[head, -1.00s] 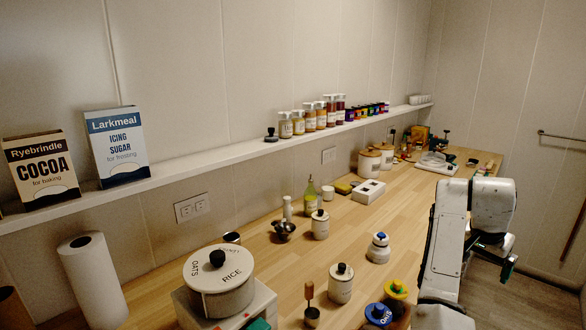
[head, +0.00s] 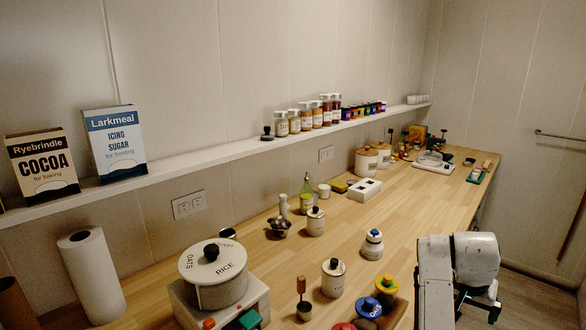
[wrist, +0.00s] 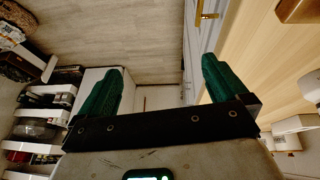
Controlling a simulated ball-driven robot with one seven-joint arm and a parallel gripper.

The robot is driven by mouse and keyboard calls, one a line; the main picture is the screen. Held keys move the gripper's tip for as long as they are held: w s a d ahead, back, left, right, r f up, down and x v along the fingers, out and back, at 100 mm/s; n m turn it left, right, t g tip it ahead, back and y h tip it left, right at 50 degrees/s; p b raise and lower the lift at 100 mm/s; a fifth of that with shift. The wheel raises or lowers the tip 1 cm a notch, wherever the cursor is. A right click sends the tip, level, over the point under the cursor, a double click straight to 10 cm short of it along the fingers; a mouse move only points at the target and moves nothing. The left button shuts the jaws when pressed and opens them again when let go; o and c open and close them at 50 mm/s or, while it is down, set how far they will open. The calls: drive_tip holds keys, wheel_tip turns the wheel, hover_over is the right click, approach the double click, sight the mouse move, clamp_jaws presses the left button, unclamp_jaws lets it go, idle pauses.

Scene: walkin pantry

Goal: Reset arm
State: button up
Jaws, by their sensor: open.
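My gripper (wrist: 160,95) shows in the wrist view with its two green fingers spread wide and nothing between them. In the head view my gripper (head: 480,303) is at the lower right, off the right edge of the wooden counter (head: 405,190), beyond my white arm links. The wrist view shows the floor (wrist: 130,30) beyond the fingers and the counter's pale wood on the right.
A rice cooker (head: 222,292), a jar (head: 333,283) and lidded canisters stand on the near counter. A shelf (head: 190,160) along the wall holds boxes and spice jars. In the wrist view, shelves with bins (wrist: 40,115) are at left and a brass handle (wrist: 203,14) is at the top.

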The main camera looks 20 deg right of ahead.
drive_tip(key=s+a+f+n+y, duration=0.1)
drive_tip(key=s+a+f+n, duration=0.4)
drive_tip(key=a, duration=0.3)
drive_tip(key=s+a+f+n, duration=0.2)
drive_tip(key=s+a+f, duration=0.3)
drive_tip(key=a+f, duration=0.25)
drive_tip(key=s+a+f+n+y, duration=0.1)
drive_tip(key=s+a+n, duration=0.1)
drive_tip(key=s+a, duration=0.4)
drive_tip(key=s+a+f+n+y, duration=0.2)
drive_tip(key=s+a, duration=0.3)
drive_tip(key=a, duration=0.3)
drive_tip(key=shift+s+a+f+n, duration=0.15)
drive_tip(key=shift+s+f+n, duration=0.15)
drive_tip(key=shift+n, duration=0.3)
